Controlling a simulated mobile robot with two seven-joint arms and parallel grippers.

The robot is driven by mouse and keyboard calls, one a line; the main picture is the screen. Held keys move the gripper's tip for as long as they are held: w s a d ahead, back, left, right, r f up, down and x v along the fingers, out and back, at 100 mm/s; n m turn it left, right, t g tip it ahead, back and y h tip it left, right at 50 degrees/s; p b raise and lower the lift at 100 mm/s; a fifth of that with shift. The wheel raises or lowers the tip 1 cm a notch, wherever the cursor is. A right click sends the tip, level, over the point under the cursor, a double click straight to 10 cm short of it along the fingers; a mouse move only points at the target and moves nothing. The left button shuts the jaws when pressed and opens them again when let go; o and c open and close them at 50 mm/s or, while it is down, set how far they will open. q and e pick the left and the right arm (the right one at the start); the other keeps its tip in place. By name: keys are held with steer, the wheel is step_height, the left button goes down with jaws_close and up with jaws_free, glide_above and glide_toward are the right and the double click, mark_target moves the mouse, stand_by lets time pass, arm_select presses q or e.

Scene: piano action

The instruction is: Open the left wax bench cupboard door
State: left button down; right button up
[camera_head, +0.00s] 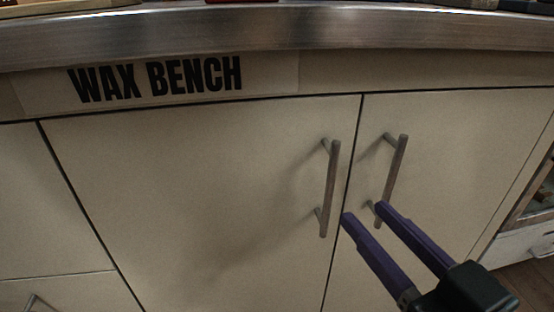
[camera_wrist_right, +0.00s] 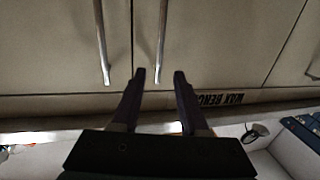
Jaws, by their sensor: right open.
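The left wax bench cupboard door (camera_head: 200,190) is a flat beige panel and looks shut. Its grey vertical bar handle (camera_head: 330,188) is near its right edge. My right gripper (camera_head: 362,212) is open and empty, with purple fingers, in front of the doors near the gap and low between the two handles. In the right wrist view, which is upside down, the left door's handle (camera_wrist_right: 162,40) lies in line with the space between the open fingers (camera_wrist_right: 160,76), beyond their tips. It looks clear of both fingers. My left gripper is not in view.
The right cupboard door (camera_head: 450,150) is shut, and its bar handle (camera_head: 396,168) is close to my right fingers. A metal-edged worktop (camera_head: 300,27) runs above, over the WAX BENCH label (camera_head: 155,80). Floor (camera_head: 525,283) shows at the lower right.

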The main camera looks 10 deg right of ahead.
mark_target(333, 179)
steer(key=b+x, duration=0.3)
steer(key=x, duration=0.5)
steer(key=shift+w, duration=0.3)
steer(key=shift+w+a, duration=0.15)
steer(key=shift+w, duration=0.45)
steer(key=c, duration=0.6)
jaws_close()
